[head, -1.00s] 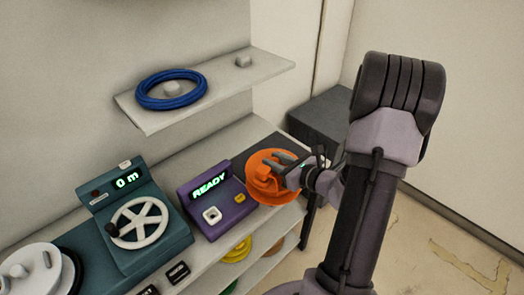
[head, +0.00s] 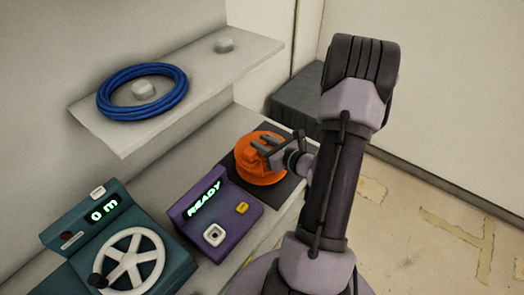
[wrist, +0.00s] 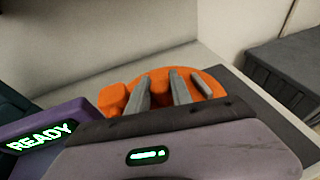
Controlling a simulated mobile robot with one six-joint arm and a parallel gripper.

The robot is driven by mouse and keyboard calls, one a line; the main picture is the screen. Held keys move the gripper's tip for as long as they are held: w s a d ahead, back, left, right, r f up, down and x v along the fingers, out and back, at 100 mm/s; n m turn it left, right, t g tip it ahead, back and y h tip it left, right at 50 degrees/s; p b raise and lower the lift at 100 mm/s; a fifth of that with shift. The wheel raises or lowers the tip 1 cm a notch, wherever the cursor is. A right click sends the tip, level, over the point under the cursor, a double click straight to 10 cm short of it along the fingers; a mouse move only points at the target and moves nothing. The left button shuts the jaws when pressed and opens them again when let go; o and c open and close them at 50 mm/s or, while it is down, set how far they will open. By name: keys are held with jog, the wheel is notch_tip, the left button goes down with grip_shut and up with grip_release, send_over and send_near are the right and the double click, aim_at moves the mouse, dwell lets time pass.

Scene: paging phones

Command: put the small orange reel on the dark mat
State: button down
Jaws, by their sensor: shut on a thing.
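The orange reel (head: 258,168) is at the right end of the bench, over the dark mat (head: 290,184). My gripper (head: 268,147) is shut on a raised part of the reel, reaching in from the right. In the wrist view the reel (wrist: 205,82) lies beyond the fingers (wrist: 160,88), which close on its raised part. The dark mat shows around the reel's edge in the head view. I cannot tell whether the reel's underside touches the mat.
A purple box reading READY (head: 213,214) stands just left of the reel. A teal machine with a white handwheel (head: 128,262) is further left. A shelf (head: 205,75) with a blue coil (head: 143,90) is above. A dark grey box (head: 300,103) stands behind the bench.

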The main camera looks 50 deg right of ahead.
jog(key=shift+f, duration=0.9)
